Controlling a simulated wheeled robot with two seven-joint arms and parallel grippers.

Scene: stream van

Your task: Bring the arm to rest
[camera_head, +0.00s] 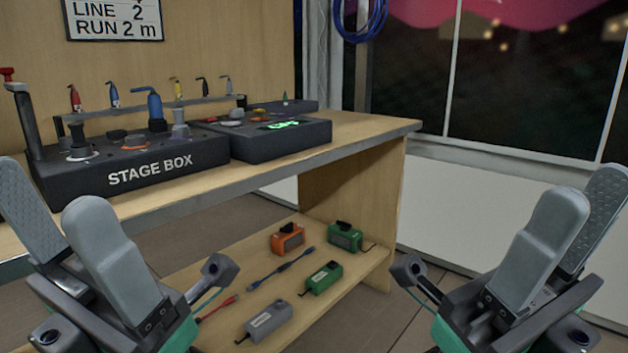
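My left gripper (50,192) is at the lower left, in front of the bench. Its two grey fingers point up and stand apart, with nothing between them. My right gripper (590,190) is at the lower right, in front of the white wall panel. Its fingers also point up and stand apart, with the textured inner pad of the far one showing and nothing held. Both grippers appear clear of the bench, though the left one overlaps the bench edge in the picture.
The wooden bench (370,126) carries a black stage box (75,183) and a second black unit (290,142). Its lower shelf (345,290) holds an orange box (287,240), green boxes (324,278), a grey box (268,320) and cables. Open floor (415,315) lies right of the shelf.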

